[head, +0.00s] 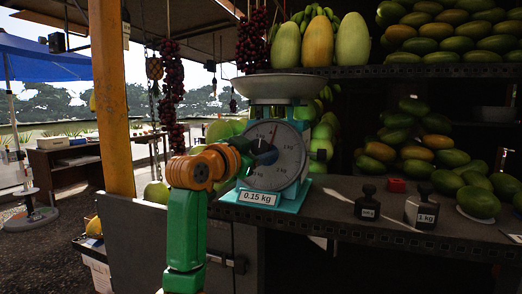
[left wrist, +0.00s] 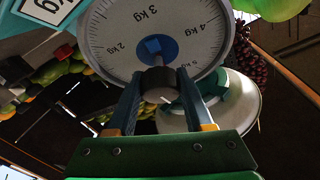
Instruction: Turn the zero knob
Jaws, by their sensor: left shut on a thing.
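A turquoise scale (head: 276,112) with a round white dial and a shallow metal pan stands on the counter's left part. A "0.15 kg" label is on its base. My left gripper (head: 258,147) is in front of the dial and hides part of it, including the knob in the head view. In the left wrist view the dial (left wrist: 110,28) appears rotated, with a blue hub. The black zero knob (left wrist: 158,84) with a grey face sits between the fingers of my left gripper (left wrist: 163,95), which is shut on it. My right gripper is not in view.
Two black weights stand on the counter right of the scale, one small (head: 368,204) and one marked 1 kg (head: 421,211). A red block (head: 397,185) lies behind them. Fruit piles fill the back. An orange post (head: 112,100) stands left of my arm.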

